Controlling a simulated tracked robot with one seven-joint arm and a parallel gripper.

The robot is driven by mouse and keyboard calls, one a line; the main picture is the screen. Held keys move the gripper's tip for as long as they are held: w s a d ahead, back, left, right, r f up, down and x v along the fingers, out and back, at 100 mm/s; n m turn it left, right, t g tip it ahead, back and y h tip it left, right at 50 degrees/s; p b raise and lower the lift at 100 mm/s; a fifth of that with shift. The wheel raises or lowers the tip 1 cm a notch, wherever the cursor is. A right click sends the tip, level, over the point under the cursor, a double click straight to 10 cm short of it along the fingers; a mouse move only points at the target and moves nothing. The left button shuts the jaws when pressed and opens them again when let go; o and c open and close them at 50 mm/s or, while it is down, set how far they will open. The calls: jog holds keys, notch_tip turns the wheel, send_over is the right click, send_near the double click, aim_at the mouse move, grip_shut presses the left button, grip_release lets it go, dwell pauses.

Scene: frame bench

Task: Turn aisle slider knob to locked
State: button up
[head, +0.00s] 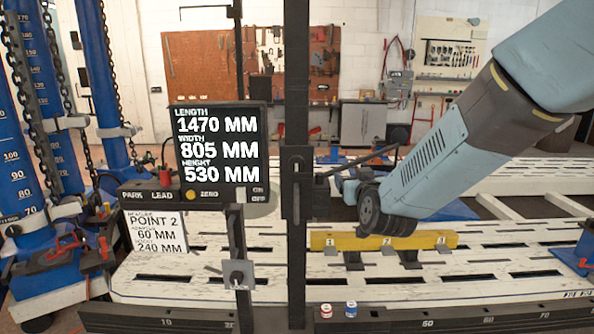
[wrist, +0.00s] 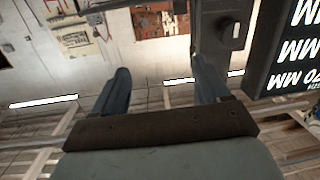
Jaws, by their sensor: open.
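A dark slider block (head: 297,185) sits on the black upright post, just right of the display. I see no label naming it the aisle slider. In the wrist view, which is upside down, the block (wrist: 222,38) carries a small light-marked knob (wrist: 236,30); whether it is locked I cannot tell. My gripper (head: 345,187) is right of the post at about the block's height, its fingers partly hidden by my wrist. In the wrist view my gripper (wrist: 163,78) is open, with nothing between its fingers; the knob lies beyond and right of the right finger.
A display (head: 222,145) reading 1470, 805 and 530 MM stands left of the post. A thin dark rod (head: 358,165) runs right from the block, close to my gripper. A yellow numbered bar (head: 430,240) lies below on the white slatted bench (head: 480,270). Chained blue columns (head: 100,80) stand left.

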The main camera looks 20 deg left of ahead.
jog(key=s+a+f+t, duration=0.1)
jog(key=a+f+t, duration=0.15)
jog(key=a, duration=0.45)
jog(key=n+t+y, duration=0.2)
jog(key=t, duration=0.1)
send_near(297, 166)
jog(key=x, duration=0.8)
jog(key=shift+w+a+r, duration=0.15)
jog(key=shift+w+a, duration=0.05)
jog(key=shift+w, duration=0.15)
jog(key=c, duration=1)
jog(key=shift+m, duration=0.3)
jog(key=shift+c, duration=0.2)
